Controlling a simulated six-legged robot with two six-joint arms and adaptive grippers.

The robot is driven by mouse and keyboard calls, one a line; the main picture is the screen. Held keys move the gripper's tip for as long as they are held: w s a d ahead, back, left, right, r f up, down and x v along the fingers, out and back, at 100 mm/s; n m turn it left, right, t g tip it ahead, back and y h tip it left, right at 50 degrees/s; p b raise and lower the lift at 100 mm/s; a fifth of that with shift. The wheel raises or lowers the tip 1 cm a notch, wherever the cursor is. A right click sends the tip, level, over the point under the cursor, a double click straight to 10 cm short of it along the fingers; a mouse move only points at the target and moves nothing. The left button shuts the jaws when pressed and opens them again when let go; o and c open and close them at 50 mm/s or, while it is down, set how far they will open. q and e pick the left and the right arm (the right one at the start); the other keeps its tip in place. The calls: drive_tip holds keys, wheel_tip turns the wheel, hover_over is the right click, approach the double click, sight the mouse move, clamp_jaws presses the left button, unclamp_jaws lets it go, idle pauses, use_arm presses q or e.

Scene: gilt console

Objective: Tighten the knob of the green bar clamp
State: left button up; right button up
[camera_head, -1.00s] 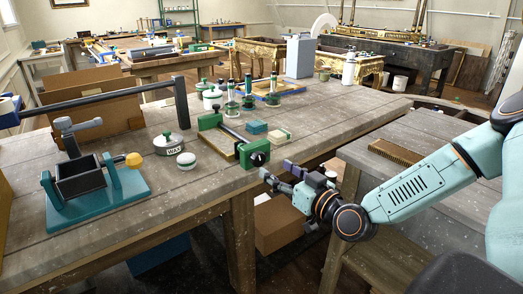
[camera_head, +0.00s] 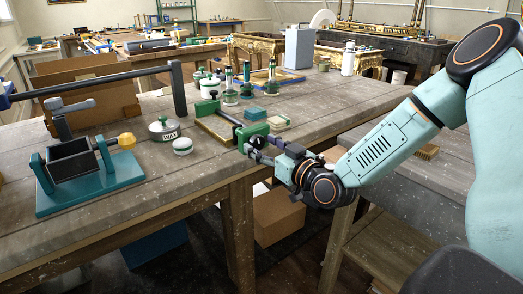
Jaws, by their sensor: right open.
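The green bar clamp (camera_head: 228,119) lies on the wooden workbench, its dark bar running from a far green jaw to a near green jaw (camera_head: 252,133) by the front edge. A dark knob (camera_head: 258,142) is on the near jaw's front side, partly hidden by my gripper. My right gripper (camera_head: 252,152) is open, its fingertips at the knob and close to the near jaw. I cannot tell whether they touch or surround the knob. My left gripper does not show.

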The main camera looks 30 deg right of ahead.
drive_tip(key=shift+w, duration=0.55)
drive_tip(key=shift+s, duration=0.1)
drive_tip(key=c, duration=1.2)
